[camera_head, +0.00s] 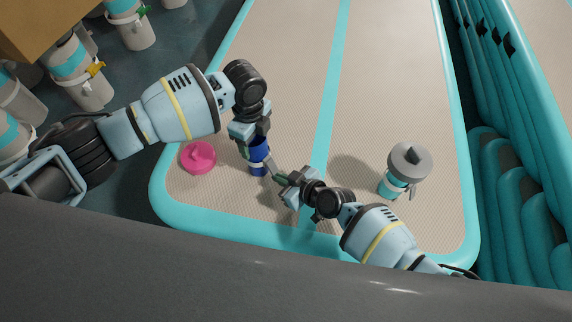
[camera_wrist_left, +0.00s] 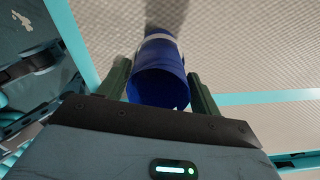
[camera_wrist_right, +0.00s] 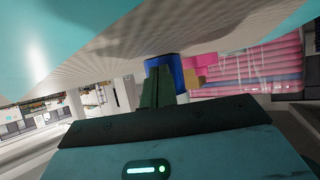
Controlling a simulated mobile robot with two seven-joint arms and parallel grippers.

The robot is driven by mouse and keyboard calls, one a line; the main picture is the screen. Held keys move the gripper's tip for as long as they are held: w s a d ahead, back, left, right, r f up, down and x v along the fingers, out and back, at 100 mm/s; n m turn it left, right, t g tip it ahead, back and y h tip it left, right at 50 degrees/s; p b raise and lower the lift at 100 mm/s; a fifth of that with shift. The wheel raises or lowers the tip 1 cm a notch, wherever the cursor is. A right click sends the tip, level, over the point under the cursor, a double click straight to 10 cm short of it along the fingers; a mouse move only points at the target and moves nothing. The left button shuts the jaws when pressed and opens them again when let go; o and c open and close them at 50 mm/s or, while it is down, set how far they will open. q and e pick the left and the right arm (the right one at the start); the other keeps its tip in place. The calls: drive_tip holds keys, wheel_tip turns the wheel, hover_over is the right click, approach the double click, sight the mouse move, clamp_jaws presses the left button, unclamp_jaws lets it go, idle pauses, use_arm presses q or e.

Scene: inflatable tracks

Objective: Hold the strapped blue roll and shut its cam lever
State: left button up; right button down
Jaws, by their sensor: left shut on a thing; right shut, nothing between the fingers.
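The blue roll (camera_head: 258,158) stands on the beige track mat near its front edge, between my two grippers. My left gripper (camera_head: 256,142) is above it and shut on it. In the left wrist view the roll (camera_wrist_left: 158,82) sits between the two fingers, with its hollow open end facing the camera and a pale strap around it. My right gripper (camera_head: 274,172) is shut and empty, its fingertips close to the roll's right side. In the right wrist view the shut fingers (camera_wrist_right: 158,88) point at the roll (camera_wrist_right: 168,66); I cannot tell whether they touch. I cannot make out the cam lever.
A pink round object (camera_head: 198,157) lies left of the roll. A grey-capped pump-like canister (camera_head: 404,170) stands on the mat to the right. Several similar canisters (camera_head: 84,72) stand off the mat at left. Teal inflated tubes (camera_head: 510,190) line the right side. The mat's far part is clear.

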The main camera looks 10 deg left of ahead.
sight(276, 173)
idle(0.8)
drive_tip(key=shift+r, duration=0.8)
drive_tip(key=shift+a+r, duration=0.1)
drive_tip(key=shift+r, duration=0.05)
drive_tip(key=shift+w+a+r, duration=0.1)
drive_tip(key=shift+r, duration=0.05)
drive_tip(key=shift+d+r, duration=0.2)
drive_tip(key=shift+d, duration=0.15)
drive_tip(key=v, duration=0.3)
drive_tip(key=shift+s+f, duration=0.2)
drive_tip(key=shift+s, duration=0.05)
drive_tip(key=s+d, duration=0.1)
drive_tip(key=d, duration=0.2)
drive_tip(key=s+d+f, duration=0.1)
drive_tip(key=s+d, duration=0.1)
drive_tip(key=d, duration=0.1)
drive_tip(key=s+d+f, duration=0.1)
drive_tip(key=s+d, duration=0.1)
drive_tip(key=d, duration=0.1)
drive_tip(key=shift+s+f, duration=0.15)
drive_tip(key=shift+s, duration=0.05)
